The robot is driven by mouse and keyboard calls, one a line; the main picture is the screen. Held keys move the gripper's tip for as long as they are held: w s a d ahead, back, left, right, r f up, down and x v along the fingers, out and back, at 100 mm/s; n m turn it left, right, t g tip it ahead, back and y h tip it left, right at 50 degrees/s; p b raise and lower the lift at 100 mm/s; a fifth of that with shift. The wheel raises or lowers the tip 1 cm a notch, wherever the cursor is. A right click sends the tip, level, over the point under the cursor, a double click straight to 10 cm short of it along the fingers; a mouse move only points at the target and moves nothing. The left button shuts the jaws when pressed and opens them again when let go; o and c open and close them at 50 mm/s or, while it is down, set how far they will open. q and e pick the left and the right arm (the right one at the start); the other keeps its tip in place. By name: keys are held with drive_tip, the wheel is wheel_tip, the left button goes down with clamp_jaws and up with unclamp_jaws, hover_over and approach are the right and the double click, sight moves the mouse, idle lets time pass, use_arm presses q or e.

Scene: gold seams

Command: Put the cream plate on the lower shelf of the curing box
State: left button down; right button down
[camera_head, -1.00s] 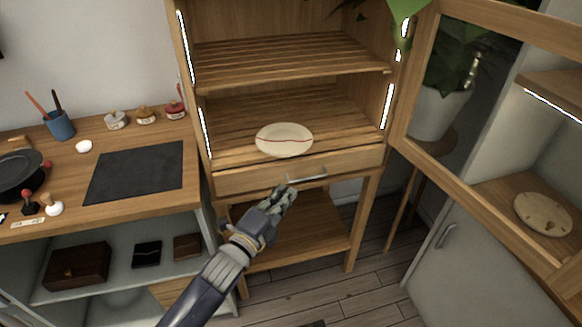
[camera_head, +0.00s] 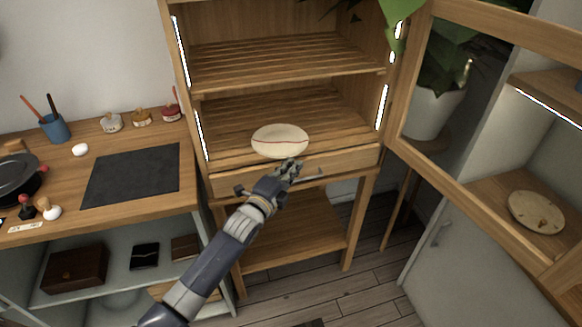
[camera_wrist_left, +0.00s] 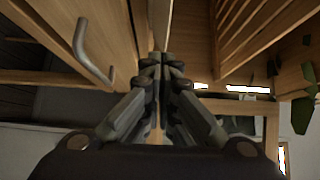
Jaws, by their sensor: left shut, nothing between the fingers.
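The cream plate (camera_head: 280,141) with a red line across it lies on the lower slatted shelf (camera_head: 230,120) of the wooden curing box (camera_head: 185,100), at the shelf's front edge. My left gripper (camera_head: 292,168) is shut and empty, just in front of and below the plate, by the drawer front. Whether it touches the plate I cannot tell. In the left wrist view the shut fingers (camera_wrist_left: 162,62) point at the box's front edge, and the plate is not seen there. My right gripper is not in view.
The drawer handle (camera_head: 308,178) is close to my left gripper. The glass door (camera_head: 440,170) stands open at the right. The upper shelf (camera_head: 285,60) is bare. A worktop (camera_head: 60,180) with a dark mat (camera_head: 132,174), jars and tools stands at the left.

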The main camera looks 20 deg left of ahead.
use_arm(q)
drive_tip(key=shift+a, duration=0.1)
drive_tip(key=w+a, duration=0.1)
drive_tip(key=w+a+b, duration=0.1)
drive_tip(key=w, duration=0.1)
drive_tip(key=shift+w+b, duration=0.1)
drive_tip(key=shift+b, duration=0.2)
